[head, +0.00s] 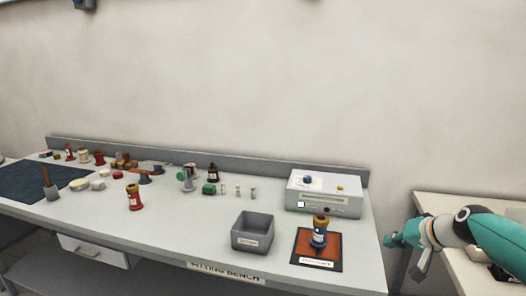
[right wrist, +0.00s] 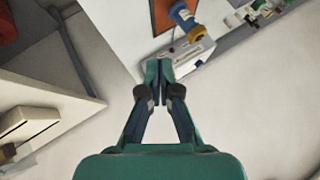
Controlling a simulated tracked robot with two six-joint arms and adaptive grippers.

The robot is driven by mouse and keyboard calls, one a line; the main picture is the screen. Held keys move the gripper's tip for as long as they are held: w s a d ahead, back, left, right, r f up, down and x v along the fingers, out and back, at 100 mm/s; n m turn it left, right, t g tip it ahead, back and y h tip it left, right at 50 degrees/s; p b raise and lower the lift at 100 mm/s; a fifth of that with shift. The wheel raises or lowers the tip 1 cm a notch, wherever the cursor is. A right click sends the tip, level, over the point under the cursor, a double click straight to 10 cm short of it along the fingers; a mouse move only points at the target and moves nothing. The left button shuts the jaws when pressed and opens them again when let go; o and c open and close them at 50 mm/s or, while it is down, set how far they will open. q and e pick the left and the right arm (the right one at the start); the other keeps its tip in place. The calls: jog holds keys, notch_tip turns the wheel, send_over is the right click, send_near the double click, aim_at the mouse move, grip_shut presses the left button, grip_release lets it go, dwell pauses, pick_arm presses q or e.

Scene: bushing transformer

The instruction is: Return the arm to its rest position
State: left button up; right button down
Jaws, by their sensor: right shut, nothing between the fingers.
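My right arm comes in from the right in the head view. Its teal gripper (head: 392,241) is off the right end of the bench (head: 180,238), apart from everything on it. In the right wrist view the fingers of the right gripper (right wrist: 159,68) are shut together with nothing between them. My left gripper is not in view. A blue and tan bushing (head: 319,233) stands upright on the orange mat with a dark border (head: 303,256). It also shows in the right wrist view (right wrist: 186,20).
A white box device (head: 330,199) stands behind the mat. A grey bin (head: 250,232) is left of it. A red bushing (head: 135,199) and several small parts stand further left, near a dark mat (head: 35,183). A second table (head: 450,200) is at the right, behind my arm.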

jog(key=s+a+f+g, duration=0.2)
jog(key=s+a+f, duration=0.15)
jog(key=f, duration=0.55)
jog(key=s+a+f+n+g+y, duration=0.1)
jog(key=s+a+f+g, duration=0.2)
jog(key=f, duration=0.6)
jog(key=s+a+f+g, duration=0.1)
jog(key=s+a+f, duration=0.35)
jog(key=f, duration=0.45)
jog(key=s+a+f, duration=0.3)
jog(key=s+f, duration=0.1)
jog(key=s, duration=0.4)
jog(key=s+a+f+n+g, duration=0.1)
jog(key=s+a+f, duration=0.2)
jog(key=s+f, duration=0.2)
jog(key=s+a+f+g, duration=0.1)
jog(key=s+a+f, duration=0.2)
jog(key=s, duration=0.7)
jog(key=shift+s+f+n, duration=0.35)
jog(key=shift+f+n, duration=0.05)
jog(key=shift+f, duration=0.25)
